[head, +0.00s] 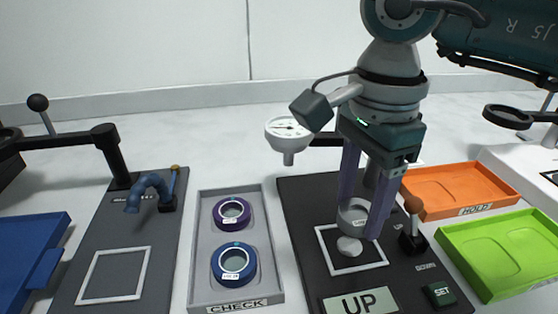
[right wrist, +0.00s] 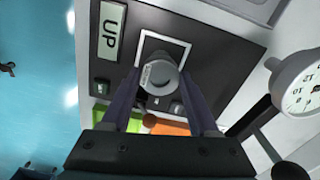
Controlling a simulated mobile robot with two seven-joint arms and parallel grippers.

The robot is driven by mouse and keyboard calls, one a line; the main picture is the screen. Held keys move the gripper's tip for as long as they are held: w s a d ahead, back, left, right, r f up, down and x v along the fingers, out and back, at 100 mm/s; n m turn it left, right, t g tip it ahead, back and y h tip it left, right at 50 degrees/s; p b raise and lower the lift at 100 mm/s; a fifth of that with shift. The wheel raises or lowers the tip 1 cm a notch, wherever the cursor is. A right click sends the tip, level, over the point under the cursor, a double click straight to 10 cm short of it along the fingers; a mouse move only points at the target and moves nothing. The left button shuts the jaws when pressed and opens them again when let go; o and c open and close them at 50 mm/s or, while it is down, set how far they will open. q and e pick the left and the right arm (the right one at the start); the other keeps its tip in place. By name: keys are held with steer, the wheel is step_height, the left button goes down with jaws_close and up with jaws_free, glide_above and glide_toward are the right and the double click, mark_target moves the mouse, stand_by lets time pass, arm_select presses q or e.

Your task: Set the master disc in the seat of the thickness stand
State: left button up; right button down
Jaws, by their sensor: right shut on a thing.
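My right gripper (head: 360,218) is shut on a grey metal disc with a small label on its side, the master disc (head: 351,216). The disc also shows between the fingers in the right wrist view (right wrist: 157,76). The thickness stand (head: 300,213) is a dark plate with a white square outline, a dial gauge (head: 287,130) and an "UP" display (head: 360,302). A small pale round seat (head: 349,246) lies inside the outline. The disc appears just above the seat; I cannot tell whether they touch. My left gripper is not in view.
A brown-knobbed lever (head: 412,225) and a SET button (head: 438,294) are right of the disc. An orange HOLD tray (head: 450,183) and a green tray (head: 490,245) lie further right. A grey CHECK tray (head: 204,285) with purple and blue rings is left.

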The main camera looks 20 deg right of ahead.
mark_target(349, 246)
steer(key=shift+f+b, duration=0.3)
steer(key=shift+f, duration=2.05)
steer(key=shift+f, duration=0.2)
steer(key=shift+c, duration=0.7)
jaws_free()
steer(key=shift+r, duration=0.1)
